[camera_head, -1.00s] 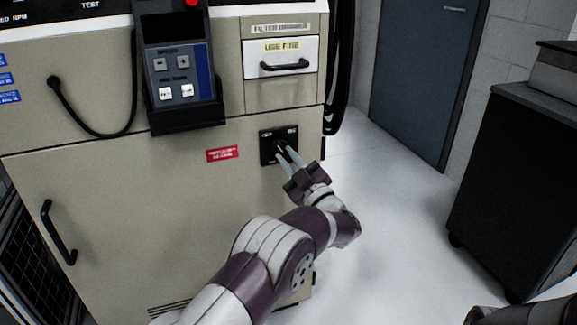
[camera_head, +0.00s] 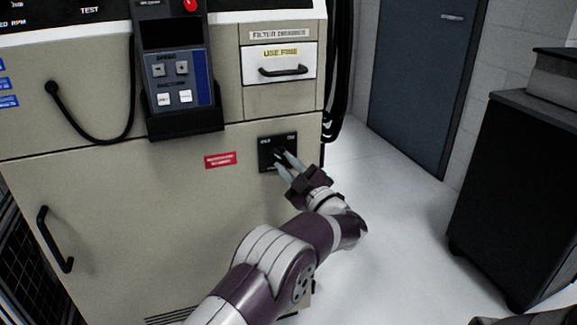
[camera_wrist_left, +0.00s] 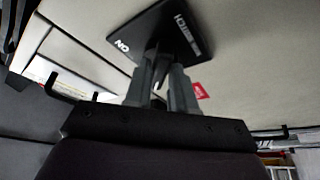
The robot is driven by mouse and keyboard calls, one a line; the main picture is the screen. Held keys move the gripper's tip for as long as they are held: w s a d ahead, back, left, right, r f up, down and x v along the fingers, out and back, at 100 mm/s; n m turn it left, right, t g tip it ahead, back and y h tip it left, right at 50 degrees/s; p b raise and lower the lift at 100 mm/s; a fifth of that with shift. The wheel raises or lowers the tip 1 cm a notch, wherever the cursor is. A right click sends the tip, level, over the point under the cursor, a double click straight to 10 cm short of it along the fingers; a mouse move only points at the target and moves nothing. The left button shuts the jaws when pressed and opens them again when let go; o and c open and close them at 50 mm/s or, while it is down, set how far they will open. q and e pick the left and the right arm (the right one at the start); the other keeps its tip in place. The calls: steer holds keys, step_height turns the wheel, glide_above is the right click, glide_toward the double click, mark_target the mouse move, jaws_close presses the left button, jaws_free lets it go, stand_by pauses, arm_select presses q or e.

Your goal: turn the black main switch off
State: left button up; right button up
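The black main switch is on a square black plate (camera_head: 266,141) with white lettering, low on the right of the beige cabinet front. The plate shows tilted at the top of the left wrist view (camera_wrist_left: 150,27), with "ON" readable. My left gripper (camera_head: 282,156) has its two grey fingers at the plate, a narrow gap between them. In the left wrist view the fingers (camera_wrist_left: 162,72) reach up to the middle of the plate. They largely hide the switch knob, so its position and whether they clamp it are unclear. My right gripper is not in view.
A red label (camera_head: 220,160) is left of the switch. Above are a drawer (camera_head: 280,84) with a black handle and a hand-held control pendant (camera_head: 181,85) in its holder. A black cabinet (camera_head: 520,190) stands at the right. The white floor between is clear.

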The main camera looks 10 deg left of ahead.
arm_select(q)
steer(key=shift+o, duration=1.2)
steer(key=shift+s+d, duration=0.2)
steer(key=shift+d, duration=0.1)
steer(key=p+v, duration=0.3)
steer(key=v, duration=0.9)
steer(key=shift+f, duration=0.15)
